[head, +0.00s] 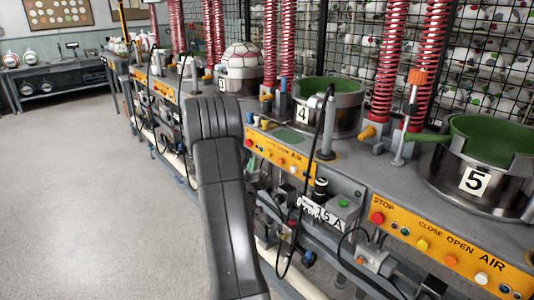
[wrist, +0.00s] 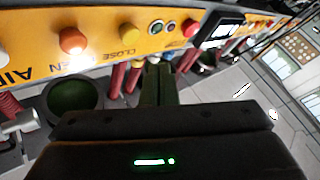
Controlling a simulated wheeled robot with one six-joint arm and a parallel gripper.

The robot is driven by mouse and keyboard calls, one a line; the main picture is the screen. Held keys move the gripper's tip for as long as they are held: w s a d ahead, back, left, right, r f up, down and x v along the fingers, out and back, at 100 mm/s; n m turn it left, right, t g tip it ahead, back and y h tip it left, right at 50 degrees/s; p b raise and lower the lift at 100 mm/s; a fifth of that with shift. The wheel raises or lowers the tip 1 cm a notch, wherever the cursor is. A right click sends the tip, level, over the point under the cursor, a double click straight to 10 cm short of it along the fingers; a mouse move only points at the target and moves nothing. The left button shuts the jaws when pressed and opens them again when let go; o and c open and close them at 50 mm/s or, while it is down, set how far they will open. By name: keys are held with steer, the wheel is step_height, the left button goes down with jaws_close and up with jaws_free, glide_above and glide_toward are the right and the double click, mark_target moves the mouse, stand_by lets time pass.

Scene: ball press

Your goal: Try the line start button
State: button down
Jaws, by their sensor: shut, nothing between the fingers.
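No label reading line start is legible in either view. In the wrist view, an orange-yellow panel (wrist: 100,50) with upside-down lettering spans the top. It carries a lit orange button (wrist: 72,40), a yellow button (wrist: 130,32) by the word CLOSE, small dark-centred round buttons (wrist: 157,27) and a red button (wrist: 190,28). My gripper (wrist: 158,68) is shut and empty, its tips just below the panel, near the yellow and small buttons; contact cannot be told. In the head view my arm hides the gripper. A small green-topped box (head: 345,205) sits below the front panel.
Presses numbered 4 (head: 330,105) and 5 (head: 485,165) stand along the grey bench with red coiled springs (head: 398,60). A panel with a red STOP button (head: 377,218) fronts press 5. Cables hang below the bench. The grey floor (head: 80,190) at left is clear.

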mark_target(268, 155)
steer(key=shift+w+d+b, duration=0.75)
steer(key=shift+w+d, duration=0.15)
steer(key=shift+d, duration=0.3)
steer(key=shift+w+d+b, duration=0.1)
steer(key=shift+b, duration=0.2)
stand_by(1.0)
steer(key=shift+w+d+b, duration=0.15)
steer(key=shift+d+b, duration=0.05)
steer(key=shift+b, duration=0.1)
steer(key=shift+w+d+b, duration=0.25)
steer(key=shift+d+b, duration=0.1)
steer(key=shift+d, duration=0.05)
stand_by(0.7)
steer(key=shift+a, duration=0.1)
steer(key=shift+s+a+b, duration=0.5)
steer(key=shift+a, duration=0.1)
stand_by(0.3)
